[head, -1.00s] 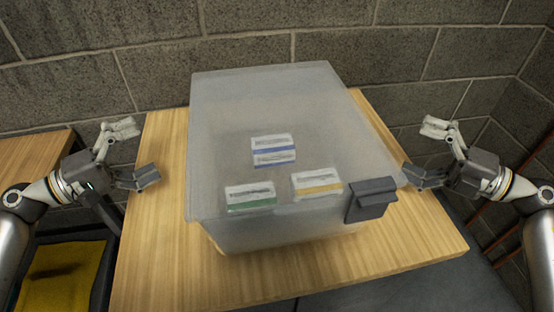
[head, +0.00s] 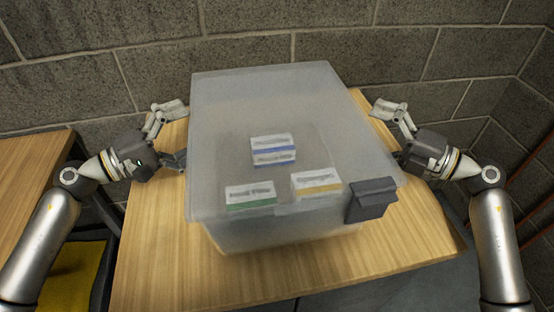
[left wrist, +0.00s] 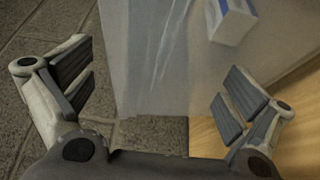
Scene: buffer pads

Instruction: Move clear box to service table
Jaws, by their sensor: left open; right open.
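The clear box (head: 225,110) is a translucent lidded bin with a dark grey latch (head: 371,199) at its front right. It stands on a wooden table in the head view. Three small packs show through it, with blue, green and yellow bands. My left gripper (head: 181,133) is open at the box's left side, its fingers close to the wall. In the left wrist view the box wall (left wrist: 160,60) stands in front of the open fingers. My right gripper (head: 390,132) is open at the box's right side, its lower finger partly hidden by the box.
The wooden table (head: 160,250) under the box has bare room in front. Another wooden table (head: 30,165) stands at the far left, with a yellow thing (head: 60,275) low in front of it. A block wall (head: 330,40) rises close behind.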

